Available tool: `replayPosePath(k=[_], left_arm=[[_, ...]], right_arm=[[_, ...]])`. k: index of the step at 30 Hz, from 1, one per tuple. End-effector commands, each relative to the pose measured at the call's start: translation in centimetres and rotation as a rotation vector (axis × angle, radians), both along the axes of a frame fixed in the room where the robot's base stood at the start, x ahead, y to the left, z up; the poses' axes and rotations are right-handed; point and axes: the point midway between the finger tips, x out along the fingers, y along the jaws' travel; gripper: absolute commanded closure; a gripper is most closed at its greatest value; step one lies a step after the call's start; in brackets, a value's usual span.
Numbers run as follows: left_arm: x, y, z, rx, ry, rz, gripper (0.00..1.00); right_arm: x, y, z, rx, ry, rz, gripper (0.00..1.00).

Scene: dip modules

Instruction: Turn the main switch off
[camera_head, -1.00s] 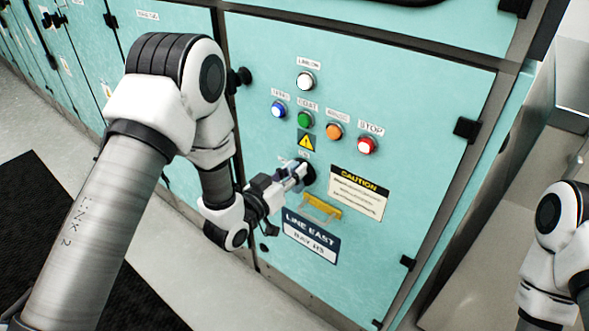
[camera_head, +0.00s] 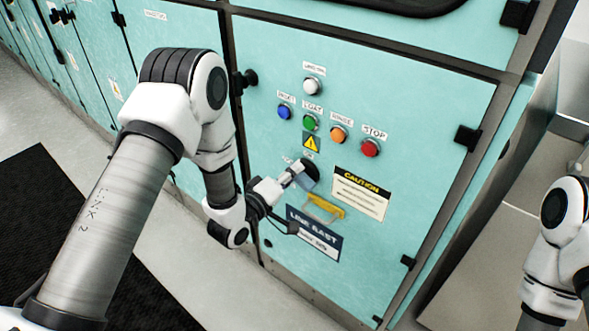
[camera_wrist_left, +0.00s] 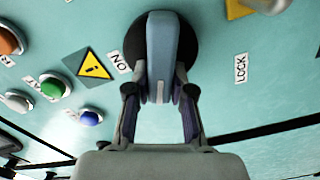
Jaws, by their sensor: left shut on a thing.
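The main switch is a blue-grey handle (camera_wrist_left: 162,45) on a round dark base (camera_wrist_left: 192,45) in the left wrist view. In the head view the base (camera_head: 313,171) shows on the teal cabinet door, partly hidden by my gripper. My left gripper (camera_head: 299,175) is shut on the handle. In the left wrist view its two fingers (camera_wrist_left: 159,93) lie on either side of the handle. An ON label (camera_wrist_left: 120,62) is left of the base and a LOCK label (camera_wrist_left: 240,68) is farther right. My right gripper is out of view.
Above the switch are a warning triangle (camera_head: 311,144) and white (camera_head: 312,87), blue (camera_head: 284,112), green (camera_head: 310,122), orange (camera_head: 338,133) and red (camera_head: 370,148) lamps or buttons, all looking unlit. A yellow handle (camera_head: 326,207) and a caution plate (camera_head: 361,192) are close by.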

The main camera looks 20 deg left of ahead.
Motion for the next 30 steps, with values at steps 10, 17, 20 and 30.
replayPosePath(k=[10, 17, 20, 30], left_arm=[[0.04, 0.13, -0.53, -0.26, 0.097, 0.0, 1.0], [0.04, 0.14, -0.76, -0.36, 0.132, 0.0, 1.0], [0.04, 0.14, -0.82, -0.383, 0.14, 0.0, 1.0], [0.04, 0.14, -0.85, -0.403, 0.148, -0.001, 1.0]], right_arm=[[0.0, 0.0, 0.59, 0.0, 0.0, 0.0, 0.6], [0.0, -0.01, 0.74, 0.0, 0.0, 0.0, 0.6], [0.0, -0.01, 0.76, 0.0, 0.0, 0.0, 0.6], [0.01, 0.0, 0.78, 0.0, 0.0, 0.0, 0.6]])
